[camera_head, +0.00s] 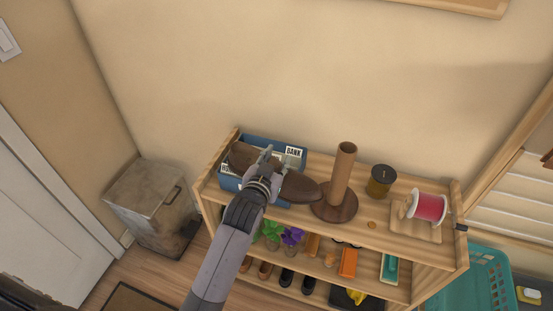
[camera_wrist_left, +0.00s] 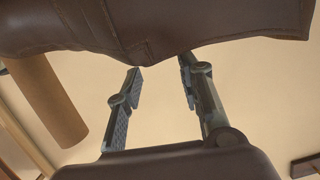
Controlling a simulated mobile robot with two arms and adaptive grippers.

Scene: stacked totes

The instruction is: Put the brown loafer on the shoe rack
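The brown loafer (camera_head: 299,188) lies lengthwise over a blue bin (camera_head: 293,142) at the left of the rack's top. Its toe points right, past the bin. My left gripper (camera_head: 266,157) is over the middle of the loafer and hides part of it. In the left wrist view the loafer's leather (camera_wrist_left: 215,25) crosses the top. The fingers (camera_wrist_left: 160,75) are apart with wall visible between them, and their tips are at the loafer's edge. Contact is unclear. The wooden shoe rack (camera_head: 400,240) has lower shelves holding shoes (camera_head: 287,277). My right gripper is not in view.
A brown upright cylinder on a round base (camera_head: 342,175) stands close to the loafer's toe. A dark jar (camera_head: 381,181) and a red spool (camera_head: 428,207) stand farther right. A metal bin (camera_head: 150,200) is left of the rack, and a teal basket (camera_head: 480,280) is right.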

